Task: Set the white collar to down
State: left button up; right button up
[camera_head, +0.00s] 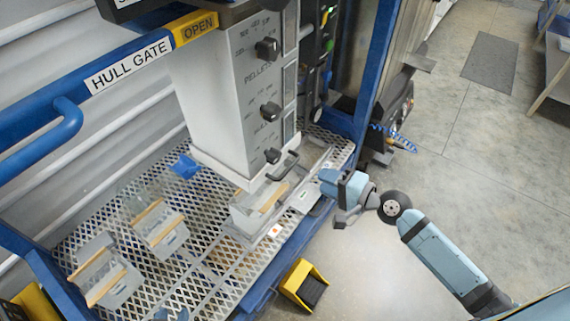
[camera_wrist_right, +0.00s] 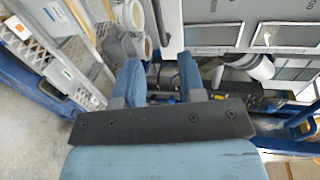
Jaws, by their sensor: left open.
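The white collar (camera_head: 225,174) is a flared band around the lower end of the hopper chute (camera_head: 215,100). A dark U-shaped handle (camera_head: 283,166) stands out at its right side. The collar hangs above the mesh deck, over a clear bin. My right gripper (camera_head: 334,194) is to the right of the collar and apart from it. In the right wrist view its two blue fingers (camera_wrist_right: 159,82) are spread with nothing between them. A small blue part of my left gripper (camera_head: 170,314) shows at the bottom edge, far from the collar; most of it is hidden.
Clear bins with wooden strips (camera_head: 160,227) stand on the mesh deck (camera_head: 210,255), one under the chute (camera_head: 250,212). Black knobs (camera_head: 268,48) line the chute front. A blue rail (camera_head: 150,65) with a HULL GATE label runs upper left. A yellow bin (camera_head: 303,284) stands in front.

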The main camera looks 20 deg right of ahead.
aim_at(289, 166)
jog(key=p+x, duration=0.1)
jog(key=x, duration=1)
jog(key=shift+w+a, duration=0.2)
jog(key=shift+w, duration=0.05)
jog(key=shift+c, duration=0.5)
grip_shut()
